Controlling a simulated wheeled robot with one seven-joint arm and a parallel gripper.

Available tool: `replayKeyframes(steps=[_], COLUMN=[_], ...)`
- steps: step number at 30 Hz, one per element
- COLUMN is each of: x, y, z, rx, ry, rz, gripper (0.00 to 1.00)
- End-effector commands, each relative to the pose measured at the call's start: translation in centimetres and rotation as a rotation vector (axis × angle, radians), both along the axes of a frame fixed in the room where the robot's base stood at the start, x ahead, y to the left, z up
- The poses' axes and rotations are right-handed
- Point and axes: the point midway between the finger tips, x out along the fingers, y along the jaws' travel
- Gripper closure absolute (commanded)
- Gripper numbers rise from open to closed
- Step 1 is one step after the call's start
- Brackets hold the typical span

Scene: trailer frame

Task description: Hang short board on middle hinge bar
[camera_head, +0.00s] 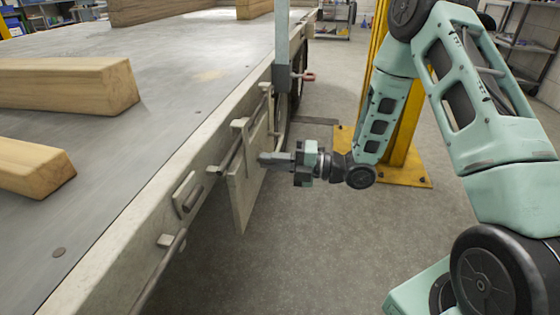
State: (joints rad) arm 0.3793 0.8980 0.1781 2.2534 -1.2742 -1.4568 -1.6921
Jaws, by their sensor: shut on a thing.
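The short board (240,205) is a pale grey panel held upright along the trailer's side, below the deck edge. A bracket (240,124) shows at its upper part, close to the middle hinge bar (230,157). I cannot tell whether the bracket is seated on the bar. My gripper (266,158) comes in from the right, and its fingers are shut on the short board at its outer side. The fingertips' exact contact is small and partly hidden.
The trailer deck (200,70) fills the left, with thick wooden beams (75,85) on it. A grey post (281,45) stands at the deck edge. A yellow column (395,130) stands behind my arm. The floor (320,240) below the board is clear.

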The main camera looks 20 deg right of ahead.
Motion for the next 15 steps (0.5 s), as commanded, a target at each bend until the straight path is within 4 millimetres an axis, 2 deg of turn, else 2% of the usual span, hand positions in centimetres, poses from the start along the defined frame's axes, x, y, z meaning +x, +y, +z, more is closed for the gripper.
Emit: replayKeyframes(steps=[3,6,15], x=[0.5,0.5,0.5], y=[0.8,0.7,0.7], z=[0.2,-0.9,-2.3], rx=[0.004,0.003,0.002], ry=[-0.005,-0.004,-0.004], rz=[0.003,0.002,0.002], gripper=[1.00,1.00,1.00])
